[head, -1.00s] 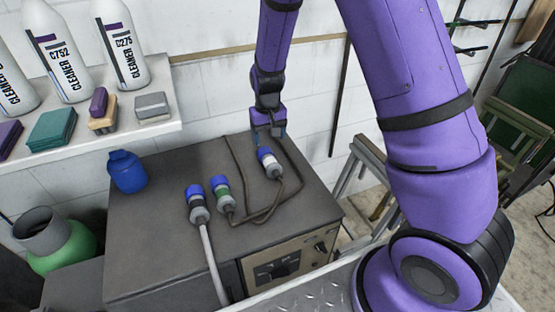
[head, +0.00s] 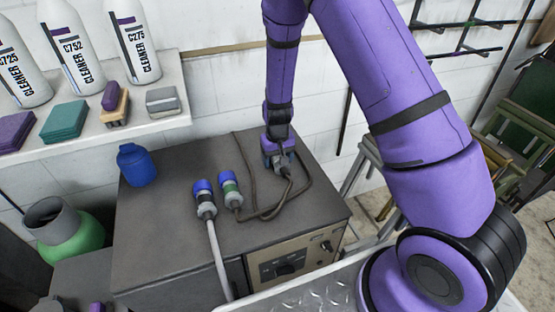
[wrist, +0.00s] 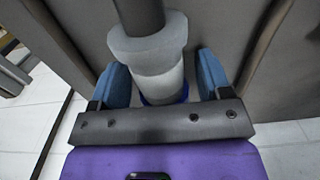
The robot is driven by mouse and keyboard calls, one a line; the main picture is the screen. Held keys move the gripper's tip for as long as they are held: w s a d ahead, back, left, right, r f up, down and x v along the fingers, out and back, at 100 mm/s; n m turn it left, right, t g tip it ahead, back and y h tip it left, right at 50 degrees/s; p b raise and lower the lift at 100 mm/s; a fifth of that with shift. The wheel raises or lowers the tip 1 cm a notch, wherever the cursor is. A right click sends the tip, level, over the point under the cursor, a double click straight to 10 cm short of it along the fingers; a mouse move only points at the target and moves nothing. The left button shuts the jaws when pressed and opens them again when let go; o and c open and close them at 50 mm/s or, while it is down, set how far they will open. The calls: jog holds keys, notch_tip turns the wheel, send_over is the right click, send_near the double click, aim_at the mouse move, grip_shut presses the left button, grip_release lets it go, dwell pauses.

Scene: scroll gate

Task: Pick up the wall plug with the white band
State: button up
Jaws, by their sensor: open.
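The wall plug with the white band (head: 285,171) lies on the grey cabinet top, mostly hidden under my gripper (head: 279,156) in the head view. In the wrist view the plug (wrist: 148,46) shows a light grey body, a pale band and a bit of its blue end. My gripper (wrist: 162,80) is open, with one blue finger on each side of the plug. A small gap shows at the right finger; I cannot tell whether the left finger touches. The plug's blue end is partly hidden behind the gripper's palm.
A plug with a green band (head: 231,191) and a plug with a dark band (head: 206,207) lie to the left on the cabinet (head: 160,245). Brown cords loop beside the plugs. A blue canister (head: 137,165) stands at the cabinet's left. A shelf holds cleaner bottles (head: 76,45).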

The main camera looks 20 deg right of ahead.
jog(key=c, duration=1.1)
jog(key=shift+c, duration=0.2)
jog(key=shift+r, duration=0.15)
jog(key=shift+r, duration=0.5)
jog(key=shift+s+r, duration=0.3)
jog(key=shift+r, duration=0.35)
jog(key=shift+s+r, duration=0.3)
jog(key=shift+r, duration=0.3)
jog(key=s, duration=0.5)
jog(key=s+r, duration=0.1)
jog(key=s, duration=0.8)
jog(key=shift+s+d+r, duration=0.15)
jog(key=shift+s, duration=0.25)
